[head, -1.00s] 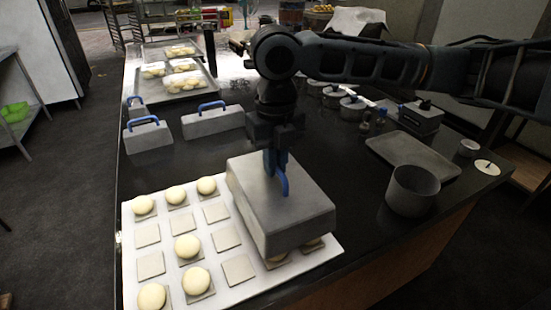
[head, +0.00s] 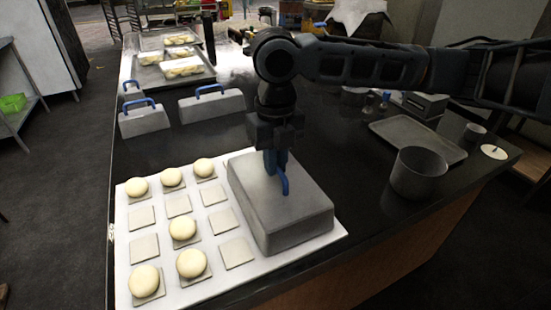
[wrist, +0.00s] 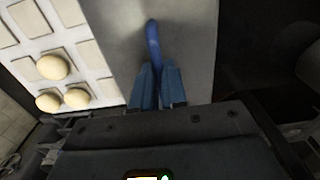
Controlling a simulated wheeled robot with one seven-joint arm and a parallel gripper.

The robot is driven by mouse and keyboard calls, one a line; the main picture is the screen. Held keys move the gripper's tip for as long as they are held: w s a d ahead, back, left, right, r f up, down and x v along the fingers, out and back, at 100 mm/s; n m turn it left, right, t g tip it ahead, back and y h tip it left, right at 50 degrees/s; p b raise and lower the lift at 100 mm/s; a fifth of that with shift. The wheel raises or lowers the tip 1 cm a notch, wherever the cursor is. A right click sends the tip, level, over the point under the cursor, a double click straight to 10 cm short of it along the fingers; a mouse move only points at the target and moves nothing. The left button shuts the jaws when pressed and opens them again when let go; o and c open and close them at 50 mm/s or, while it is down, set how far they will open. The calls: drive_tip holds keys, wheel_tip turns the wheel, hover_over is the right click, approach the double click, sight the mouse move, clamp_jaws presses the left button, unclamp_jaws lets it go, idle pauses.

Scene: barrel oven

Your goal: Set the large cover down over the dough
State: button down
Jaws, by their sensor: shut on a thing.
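The large cover (head: 292,217) is a grey metal box with a blue handle (head: 284,182) on top. It sits over the right part of the white board (head: 204,292) and looks level, its lower edge at the board's surface. It hides whatever lies beneath it. My gripper (head: 276,168) is shut on the blue handle; the wrist view shows the blue fingers (wrist: 158,90) around the handle (wrist: 153,45). Several round dough balls (head: 183,228) rest on square pads to the left of the cover, uncovered.
A grey pot (head: 418,174) and a flat tray (head: 418,138) are on the right.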

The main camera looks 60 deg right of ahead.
drive_tip(key=shift+f+b, duration=0.4)
drive_tip(key=shift+f, duration=0.1)
idle(0.7)
drive_tip(key=c, duration=1.1)
unclamp_jaws()
drive_tip(key=shift+r, duration=0.1)
